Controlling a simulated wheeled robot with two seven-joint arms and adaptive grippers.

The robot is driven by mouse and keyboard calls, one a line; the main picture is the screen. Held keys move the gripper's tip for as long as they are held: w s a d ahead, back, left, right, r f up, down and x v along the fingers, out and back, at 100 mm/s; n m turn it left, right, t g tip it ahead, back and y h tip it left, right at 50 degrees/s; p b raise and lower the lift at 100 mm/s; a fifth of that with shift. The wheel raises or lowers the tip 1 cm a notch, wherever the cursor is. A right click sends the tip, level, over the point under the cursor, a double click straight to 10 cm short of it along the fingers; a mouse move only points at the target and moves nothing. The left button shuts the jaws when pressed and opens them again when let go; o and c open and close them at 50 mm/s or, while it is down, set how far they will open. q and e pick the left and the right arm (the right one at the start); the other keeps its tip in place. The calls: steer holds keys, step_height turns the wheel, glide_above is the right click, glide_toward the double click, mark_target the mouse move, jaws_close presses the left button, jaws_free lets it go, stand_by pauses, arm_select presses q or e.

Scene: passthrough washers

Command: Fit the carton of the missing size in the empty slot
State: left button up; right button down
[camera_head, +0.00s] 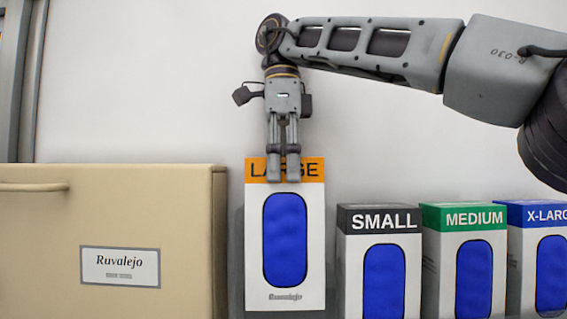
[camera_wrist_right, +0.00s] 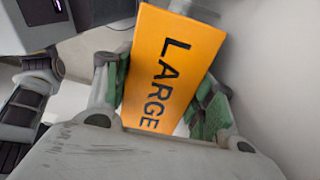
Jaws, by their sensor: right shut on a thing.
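The LARGE carton (camera_head: 312,240) is white with an orange top band and a blue oval front. My right gripper (camera_head: 283,178) comes down from above and is shut on its top. In the right wrist view the orange top of the LARGE carton (camera_wrist_right: 172,70) sits between the green finger pads of my right gripper (camera_wrist_right: 170,95). The carton looks upright, its top higher than the other cartons. Its bottom is near the lower picture edge, so I cannot tell what it rests on. My left gripper is not in view.
To the right stand the SMALL carton (camera_head: 345,255), the MEDIUM carton (camera_head: 432,260) and the X-LARGE carton (camera_head: 515,265) in a row. A beige box (camera_head: 190,215) with a handle and a "Ruvalejo" label stands close on the left. A pale wall (camera_head: 150,80) is behind.

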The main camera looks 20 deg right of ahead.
mark_target(285, 209)
steer(key=shift+s+f, duration=0.15)
steer(key=shift+f, duration=0.15)
steer(key=shift+f, duration=3.45)
steer(key=shift+c, duration=2.2)
jaws_free()
steer(key=shift+s, duration=0.1)
steer(key=shift+r, duration=0.15)
steer(key=shift+s+r, duration=0.1)
steer(key=shift+r, duration=3.55)
